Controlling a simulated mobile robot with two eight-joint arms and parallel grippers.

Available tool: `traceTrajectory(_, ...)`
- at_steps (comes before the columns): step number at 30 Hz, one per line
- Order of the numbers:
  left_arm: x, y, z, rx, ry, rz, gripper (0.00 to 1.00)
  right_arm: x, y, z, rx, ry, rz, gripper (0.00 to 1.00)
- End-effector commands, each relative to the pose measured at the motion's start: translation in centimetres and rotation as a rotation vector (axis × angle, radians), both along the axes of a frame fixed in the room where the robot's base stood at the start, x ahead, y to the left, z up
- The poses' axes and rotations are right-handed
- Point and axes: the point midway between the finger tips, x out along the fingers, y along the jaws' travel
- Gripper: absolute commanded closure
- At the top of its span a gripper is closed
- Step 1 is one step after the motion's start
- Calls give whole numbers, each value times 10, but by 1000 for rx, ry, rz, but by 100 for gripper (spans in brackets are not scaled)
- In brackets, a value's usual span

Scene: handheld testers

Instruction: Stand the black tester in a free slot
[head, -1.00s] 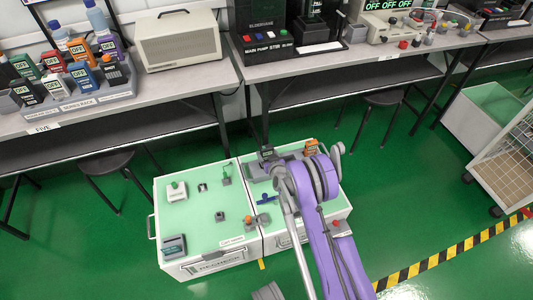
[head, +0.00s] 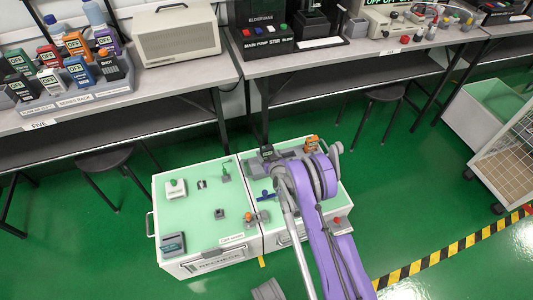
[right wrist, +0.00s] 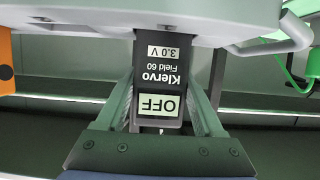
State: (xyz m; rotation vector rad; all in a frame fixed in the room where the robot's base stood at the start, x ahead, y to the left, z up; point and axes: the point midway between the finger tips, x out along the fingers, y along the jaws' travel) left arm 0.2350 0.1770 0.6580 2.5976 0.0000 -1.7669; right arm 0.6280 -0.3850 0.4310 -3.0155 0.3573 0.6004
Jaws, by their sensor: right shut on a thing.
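My right gripper (right wrist: 163,90) has one finger on each side of a black tester (right wrist: 160,62) and is shut on it. The tester's face reads "OFF", "Klervo Field 60" and "3.0 V", upside down in the right wrist view. Its far end is hidden behind a pale grey body. In the head view a black tester (head: 267,151), seemingly this one, shows above the white chest (head: 205,245) beside my purple arm. A grey series rack (head: 88,101) with several testers stands on the left bench; I cannot tell which slots are free. My left gripper is not in view.
An orange tester (head: 311,142) is right of the black one; a green-topped post (head: 226,172) stands to its left. Small parts lie on the chest's pale green top. A beige case (head: 178,40) stands on the bench. Stools (head: 106,160) and green floor are around.

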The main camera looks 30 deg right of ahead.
Motion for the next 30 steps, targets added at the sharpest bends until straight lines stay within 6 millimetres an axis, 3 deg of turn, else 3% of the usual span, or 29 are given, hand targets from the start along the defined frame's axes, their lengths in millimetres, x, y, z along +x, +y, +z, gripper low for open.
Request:
traceTrajectory(8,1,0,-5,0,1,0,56,0,0,-7,0,-1,0,94)
traceTrajectory(9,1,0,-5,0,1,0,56,0,0,-7,0,-1,0,27)
traceTrajectory(14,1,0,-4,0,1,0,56,0,0,-6,0,-1,0,0)
traceTrajectory(23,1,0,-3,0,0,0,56,-3,1,-5,0,0,0,0)
traceTrajectory(30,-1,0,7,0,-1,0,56,-39,9,12,0,-1,0,0)
